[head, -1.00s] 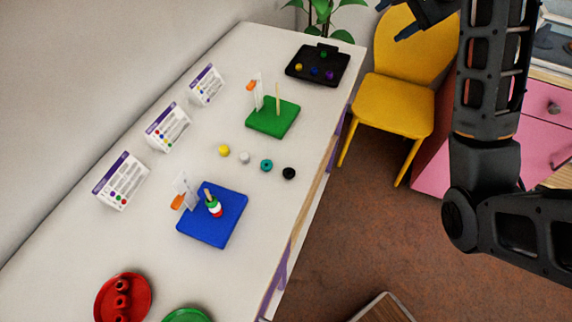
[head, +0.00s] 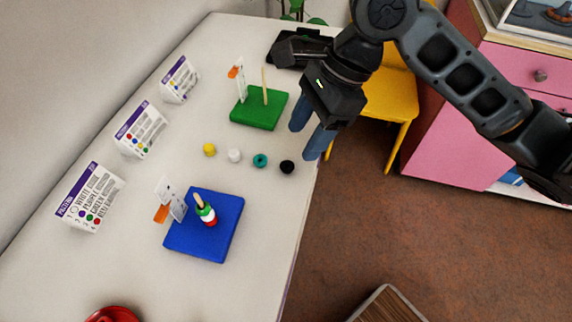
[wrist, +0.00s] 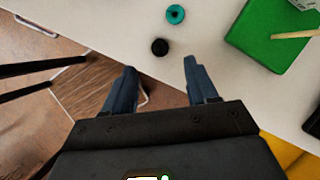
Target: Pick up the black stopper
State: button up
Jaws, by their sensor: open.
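The black stopper (head: 287,167) lies on the white table near its right edge, at the end of a row of small pieces. It also shows in the wrist view (wrist: 159,46), beyond the fingertips and roughly between their lines. My gripper (head: 309,142) is open and empty, with blue fingers pointing down beside the table edge, above and right of the stopper in the head view. The wrist view also shows my gripper (wrist: 157,65) with its two fingers apart and nothing between them.
A teal ring (head: 260,160), a white piece (head: 234,156) and a yellow piece (head: 209,150) lie left of the stopper. A green board (head: 259,110) with a peg stands behind, a blue board (head: 205,240) with stacked beads in front. A yellow chair (head: 393,105) stands beyond the edge.

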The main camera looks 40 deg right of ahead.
aim_at(285, 170)
jog(key=x, duration=0.6)
jog(key=shift+a+f, duration=0.15)
jog(key=shift+f, duration=0.15)
jog(key=shift+c, duration=0.2)
grip_shut()
